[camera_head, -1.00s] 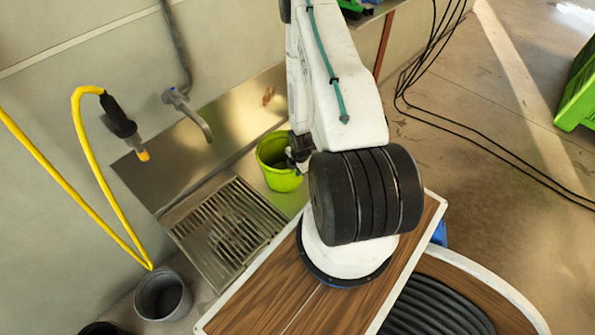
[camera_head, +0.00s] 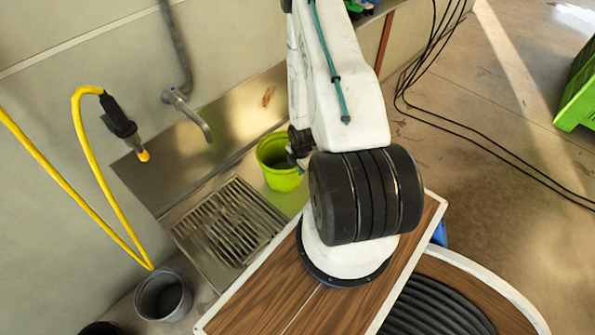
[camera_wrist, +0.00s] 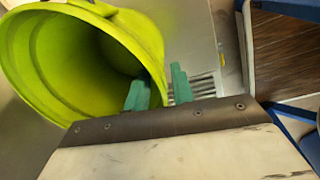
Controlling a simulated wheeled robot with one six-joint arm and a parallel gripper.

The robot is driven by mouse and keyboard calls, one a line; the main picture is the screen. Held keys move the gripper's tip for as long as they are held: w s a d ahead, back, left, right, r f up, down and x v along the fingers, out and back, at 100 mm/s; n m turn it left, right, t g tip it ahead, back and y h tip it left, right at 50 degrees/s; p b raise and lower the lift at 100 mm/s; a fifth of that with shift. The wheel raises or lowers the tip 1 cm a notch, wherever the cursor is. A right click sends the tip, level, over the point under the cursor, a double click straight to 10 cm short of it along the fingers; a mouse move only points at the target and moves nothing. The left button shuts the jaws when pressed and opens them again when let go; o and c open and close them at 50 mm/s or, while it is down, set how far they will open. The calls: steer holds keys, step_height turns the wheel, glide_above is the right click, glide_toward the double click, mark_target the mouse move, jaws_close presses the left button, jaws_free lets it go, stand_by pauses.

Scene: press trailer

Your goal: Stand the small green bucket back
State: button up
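The small green bucket (camera_head: 279,177) stands upright, its mouth up, on the metal sink surface beside the grate in the head view. In the wrist view the bucket (camera_wrist: 70,60) fills the upper left, and I look into its mouth. My gripper (camera_wrist: 160,85) is at the bucket's rim, its two teal fingers apart. The left finger overlaps the bucket's inside and the right finger is outside the wall, with a gap showing between them. In the head view my arm hides the bucket's right side and most of my gripper.
A metal grate (camera_head: 229,222) lies left of the bucket. A tap (camera_head: 188,108) and a yellow hose with a black nozzle (camera_head: 119,122) are on the wall side. A grey bucket (camera_head: 163,296) stands at lower left. A green crate (camera_head: 578,95) is at far right.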

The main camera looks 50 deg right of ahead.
steer(key=w+a+r+m, duration=0.1)
steer(key=a+r+m, duration=0.15)
steer(key=r, duration=1.05)
steer(key=w+a+r+m+h, duration=0.15)
steer(key=a+r, duration=0.25)
steer(key=r, duration=1)
steer(key=w+a+r+m, duration=0.1)
steer(key=a+r+m, duration=0.25)
steer(key=r, duration=0.95)
steer(key=s+a+r+m+y, duration=0.2)
steer(key=s+a+r+m, duration=0.5)
steer(key=s+a+r, duration=1)
steer(key=shift+s+a+r, duration=0.2)
steer(key=shift+s+r, duration=0.5)
steer(key=shift+s, duration=0.05)
steer(key=shift+m, duration=0.25)
